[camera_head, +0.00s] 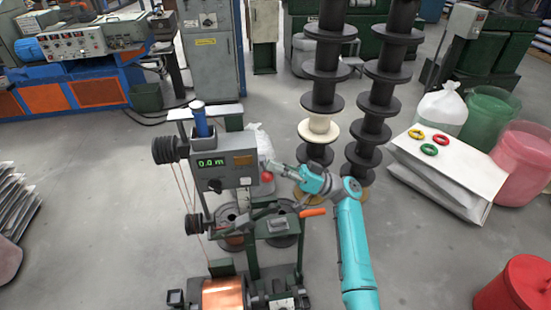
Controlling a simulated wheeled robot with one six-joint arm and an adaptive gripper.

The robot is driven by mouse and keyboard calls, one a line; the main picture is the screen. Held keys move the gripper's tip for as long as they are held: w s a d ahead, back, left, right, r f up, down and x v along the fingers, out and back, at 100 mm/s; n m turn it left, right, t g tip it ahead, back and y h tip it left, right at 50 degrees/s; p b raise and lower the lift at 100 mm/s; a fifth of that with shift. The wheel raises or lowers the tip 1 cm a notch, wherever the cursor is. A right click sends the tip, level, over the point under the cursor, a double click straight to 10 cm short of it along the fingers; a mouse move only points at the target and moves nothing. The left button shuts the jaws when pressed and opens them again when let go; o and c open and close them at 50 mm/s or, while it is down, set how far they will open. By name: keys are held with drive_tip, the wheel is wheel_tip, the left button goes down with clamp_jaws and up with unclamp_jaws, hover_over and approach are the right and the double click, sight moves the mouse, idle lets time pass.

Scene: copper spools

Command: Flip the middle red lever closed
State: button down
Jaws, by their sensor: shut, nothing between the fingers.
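A grey winding machine (226,160) with a green "0.0 m" display stands in the centre of the head view. A round red knob (266,177) shows at the right side of its upper box. Lower down, an orange-red lever handle (312,212) points right. I cannot tell which of these is the middle red lever. My gripper (268,164) is shut and empty, reaching in from the right beside the upper box, just above the red knob in the picture. Whether it touches the box or knob is too small to tell.
Copper wire (222,296) is wound on a spool at the machine's base. Stacked black spools (325,90) stand behind my arm. A white sack stack (450,165) with coloured rings and a red bin (515,290) are at right.

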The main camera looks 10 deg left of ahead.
drive_tip(key=shift+s+f, duration=0.3)
drive_tip(key=shift+f, duration=0.2)
drive_tip(key=shift+f, duration=0.25)
wheel_tip(320, 180, up, 5)
drive_tip(key=w+v, duration=0.1)
drive_tip(key=v, duration=0.9)
drive_tip(key=shift+w+d+f, duration=0.2)
drive_tip(key=shift+w+f, duration=0.1)
drive_tip(key=shift+w, duration=0.05)
